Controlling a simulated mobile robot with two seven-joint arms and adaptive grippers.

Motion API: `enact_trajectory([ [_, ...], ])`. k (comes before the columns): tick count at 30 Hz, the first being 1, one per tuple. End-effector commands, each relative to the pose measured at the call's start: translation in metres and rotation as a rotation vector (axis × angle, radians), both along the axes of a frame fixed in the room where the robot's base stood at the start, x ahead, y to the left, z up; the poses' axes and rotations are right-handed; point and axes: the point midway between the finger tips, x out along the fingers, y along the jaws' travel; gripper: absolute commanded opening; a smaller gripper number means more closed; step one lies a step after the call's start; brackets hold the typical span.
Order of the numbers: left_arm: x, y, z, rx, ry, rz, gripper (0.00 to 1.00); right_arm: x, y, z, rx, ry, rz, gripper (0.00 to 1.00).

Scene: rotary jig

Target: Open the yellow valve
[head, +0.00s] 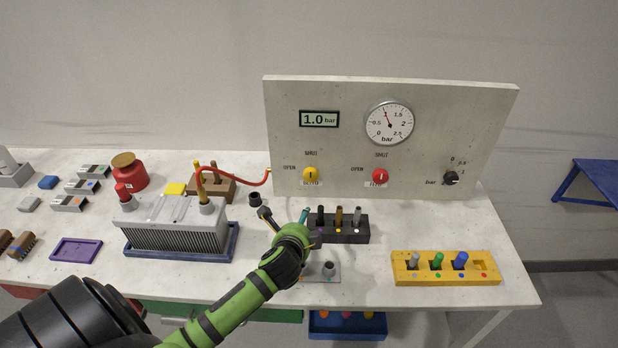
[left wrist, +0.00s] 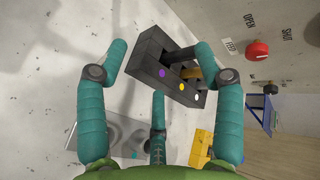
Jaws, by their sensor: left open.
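The yellow valve (head: 310,174) is a round knob low on the left part of the pale upright panel (head: 440,120). Its dark mark appears upright, towards the SHUT label above; OPEN is written to its left. My left gripper (head: 284,214) is open, below and slightly left of the yellow valve and apart from it. In the left wrist view its teal fingers (left wrist: 160,58) are spread with nothing between them. The yellow valve is outside that view. The red valve (head: 380,176) is to the right on the panel and also shows in the left wrist view (left wrist: 257,50). My right gripper is not in view.
A black block (head: 345,236) with upright pegs stands close by the left gripper. A finned grey box (head: 175,235) with a red cable is to the left. A yellow peg rack (head: 445,280) is at the right.

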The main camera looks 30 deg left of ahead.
Motion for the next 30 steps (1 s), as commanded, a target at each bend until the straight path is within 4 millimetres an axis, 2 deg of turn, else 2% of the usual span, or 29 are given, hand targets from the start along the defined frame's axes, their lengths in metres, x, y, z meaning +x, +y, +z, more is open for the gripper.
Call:
enact_trajectory([
  [1,0.019,0.013,0.01,0.112,-0.016,-0.051,0.68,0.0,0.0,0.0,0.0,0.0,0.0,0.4],
  [3,0.041,0.026,0.022,0.266,-0.03,-0.123,0.68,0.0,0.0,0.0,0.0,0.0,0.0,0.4],
  [6,0.063,0.04,0.037,0.444,-0.039,-0.201,0.68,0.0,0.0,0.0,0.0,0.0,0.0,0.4],
  [9,0.075,0.046,0.044,0.538,-0.04,-0.24,0.68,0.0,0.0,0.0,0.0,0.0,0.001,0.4],
  [14,0.089,0.052,0.044,0.565,-0.04,-0.251,0.68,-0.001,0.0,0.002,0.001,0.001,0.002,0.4],
  [24,0.127,0.066,0.031,0.559,-0.04,-0.248,0.68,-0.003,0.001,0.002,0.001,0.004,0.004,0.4],
  [30,0.138,0.07,0.028,0.559,-0.04,-0.25,0.68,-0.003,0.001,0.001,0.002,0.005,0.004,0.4],
])
